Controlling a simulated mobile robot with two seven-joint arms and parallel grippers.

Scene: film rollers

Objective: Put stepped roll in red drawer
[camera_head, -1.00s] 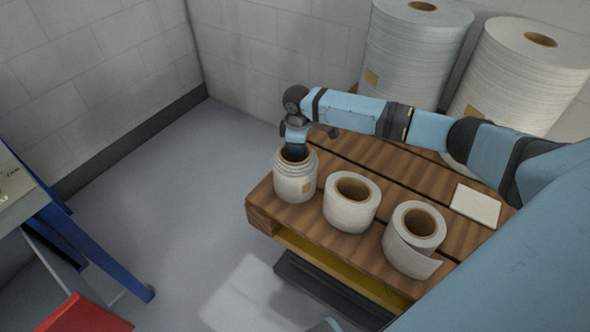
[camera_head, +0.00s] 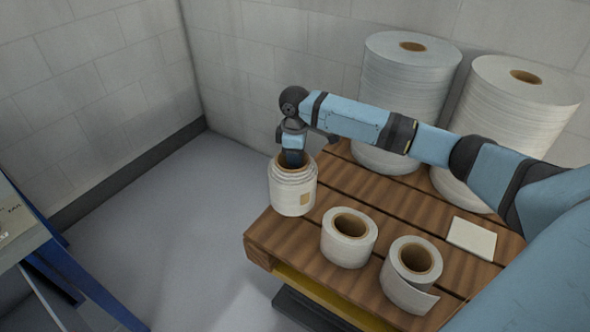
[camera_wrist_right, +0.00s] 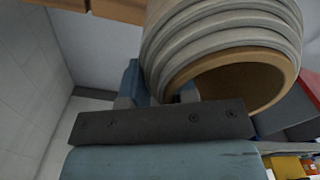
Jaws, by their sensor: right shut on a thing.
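The stepped roll (camera_head: 292,195), white with a ridged stepped end and a brown core, hangs upright at the left corner of the pallet in the head view. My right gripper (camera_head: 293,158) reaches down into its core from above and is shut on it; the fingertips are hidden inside. In the right wrist view the stepped roll (camera_wrist_right: 225,38) fills the upper right, with its ridges and core opening close to the gripper. The red drawer is not in the head view now; a small red patch shows at the right edge of the wrist view. My left gripper is not in view.
The wooden pallet (camera_head: 290,228) carries two smaller rolls, a middle one (camera_head: 349,250) and a front one (camera_head: 405,290), plus a pale flat pad (camera_head: 471,238). Two big rolls stand behind. A blue-legged table (camera_head: 30,235) is at the left, with open floor between.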

